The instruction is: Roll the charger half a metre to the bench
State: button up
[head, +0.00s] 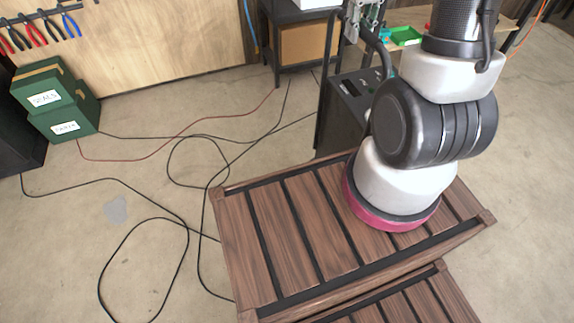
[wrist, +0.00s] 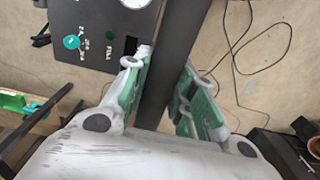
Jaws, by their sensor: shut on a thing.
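The charger (head: 347,112) is a dark upright box with a panel of small controls, standing just beyond my arm in the head view. In the wrist view its panel (wrist: 97,22) shows a white gauge, a teal knob and a green button. My gripper (wrist: 163,82) has green-padded fingers on either side of a dark bar (wrist: 180,50), which looks like the charger's handle; it is shut on this bar. In the head view, the gripper is partly cut off at the top edge. My arm hides part of the charger's right side. Its wheels are not clearly visible.
A dark stand (head: 278,58) with a cardboard box is behind the charger. A light wooden bench (head: 408,18) stands at the back right. Looping cables (head: 183,180) cover the floor left of the charger. Green cases (head: 62,122) stand far left. Some concrete floor (head: 130,165) is bare.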

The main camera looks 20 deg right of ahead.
jog(key=d, duration=0.9)
dwell(0.5)
jog(key=d, duration=1)
dwell(0.4)
jog(key=d, duration=0.7)
jog(key=shift+d, duration=0.4)
jog(key=o, duration=2.2)
jog(key=shift+c, duration=0.2)
